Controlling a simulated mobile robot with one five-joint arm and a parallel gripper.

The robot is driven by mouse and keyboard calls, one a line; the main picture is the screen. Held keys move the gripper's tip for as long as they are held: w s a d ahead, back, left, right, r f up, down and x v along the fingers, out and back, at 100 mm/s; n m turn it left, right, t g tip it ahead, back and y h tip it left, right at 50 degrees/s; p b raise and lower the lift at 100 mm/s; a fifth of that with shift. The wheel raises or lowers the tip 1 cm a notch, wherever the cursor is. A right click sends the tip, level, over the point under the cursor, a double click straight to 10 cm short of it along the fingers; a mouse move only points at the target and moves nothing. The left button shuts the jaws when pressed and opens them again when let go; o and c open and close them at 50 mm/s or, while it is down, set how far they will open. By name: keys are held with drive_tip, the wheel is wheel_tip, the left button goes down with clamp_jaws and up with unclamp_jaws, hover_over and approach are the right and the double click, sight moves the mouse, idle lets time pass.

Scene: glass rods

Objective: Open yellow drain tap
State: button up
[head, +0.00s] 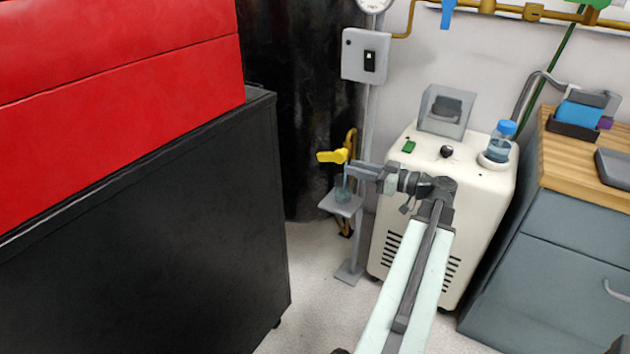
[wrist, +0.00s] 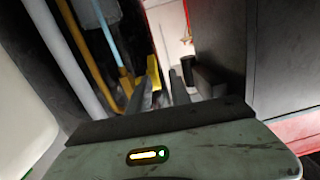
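The yellow drain tap handle (head: 328,157) sticks out to the left from a brass pipe (head: 351,140) in front of the dark cylinder. In the wrist view the yellow handle (wrist: 153,72) shows just beyond the fingertips, nearer the left finger. My gripper (head: 352,171) is just right of and slightly below the handle in the head view. In the wrist view my gripper (wrist: 160,88) has its two grey fingers apart with a gap between them. I cannot tell whether a finger touches the handle.
A small cup (head: 343,186) stands on a little grey shelf (head: 341,205) below the tap. A white machine (head: 492,215) is close on the right. A black cabinet (head: 150,240) with a red box (head: 120,90) is on the left. Floor (head: 315,290) is clear between them.

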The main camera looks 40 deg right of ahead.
sight(318, 155)
drive_tip(key=shift+t, duration=0.3)
drive_tip(key=x, duration=0.3)
drive_tip(key=d+x, duration=0.1)
drive_tip(key=x, duration=0.7)
drive_tip(key=shift+w+d+f, duration=0.15)
drive_tip(key=shift+d+f, duration=0.05)
drive_tip(key=shift+f, duration=0.05)
clamp_jaws()
idle(0.8)
